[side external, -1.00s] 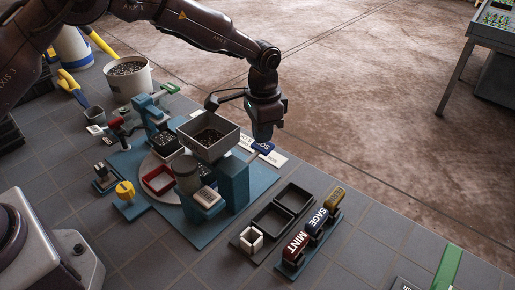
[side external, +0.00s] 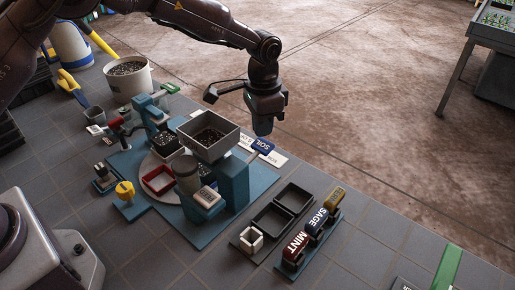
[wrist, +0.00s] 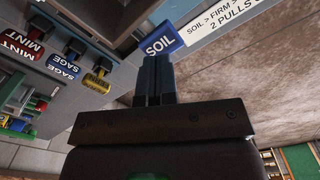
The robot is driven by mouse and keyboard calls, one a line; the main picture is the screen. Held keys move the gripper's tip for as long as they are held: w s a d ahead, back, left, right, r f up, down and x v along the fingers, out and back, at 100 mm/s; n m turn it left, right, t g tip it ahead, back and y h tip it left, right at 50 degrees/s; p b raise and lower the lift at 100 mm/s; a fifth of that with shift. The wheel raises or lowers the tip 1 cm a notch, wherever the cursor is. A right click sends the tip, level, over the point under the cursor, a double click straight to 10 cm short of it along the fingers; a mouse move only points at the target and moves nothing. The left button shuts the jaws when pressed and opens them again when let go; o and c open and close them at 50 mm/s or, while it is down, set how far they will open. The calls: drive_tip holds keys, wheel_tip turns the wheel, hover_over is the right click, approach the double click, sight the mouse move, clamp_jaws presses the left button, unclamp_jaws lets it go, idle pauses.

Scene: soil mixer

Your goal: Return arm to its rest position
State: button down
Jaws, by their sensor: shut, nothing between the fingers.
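My gripper (side external: 264,124) hangs in the air at the right of the soil mixer, pointing down, with nothing held. In the wrist view its two blue-grey fingers (wrist: 155,80) are together. The soil mixer (side external: 233,182) stands on a teal base, with a square grey hopper (side external: 226,129) of dark soil on top. A blue SOIL tag (side external: 263,146) sits below my gripper; it also shows in the wrist view (wrist: 160,44), just beyond the fingertips. They look apart, though the exact gap is hard to tell.
The MINT block (side external: 296,244) and SAGE block (side external: 319,220) sit in a rack at the front right. Black trays (side external: 272,217) lie beside them. A white bucket of soil (side external: 129,73) stands at the back left.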

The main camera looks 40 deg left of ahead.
drive_tip(key=shift+r, duration=2.15)
drive_tip(key=s+a+r+n+t, duration=0.1)
drive_tip(key=s+a+r, duration=0.3)
drive_tip(key=s+r, duration=0.3)
drive_tip(key=s+a+r+n+t, duration=0.25)
drive_tip(key=s+r, duration=0.25)
drive_tip(key=r, duration=0.4)
drive_tip(key=s+a+n+t, duration=0.1)
drive_tip(key=s+a, duration=0.2)
drive_tip(key=s, duration=0.6)
drive_tip(key=s+a+n+t, duration=0.1)
drive_tip(key=s+a, duration=0.2)
drive_tip(key=s, duration=0.6)
drive_tip(key=shift+s, duration=0.2)
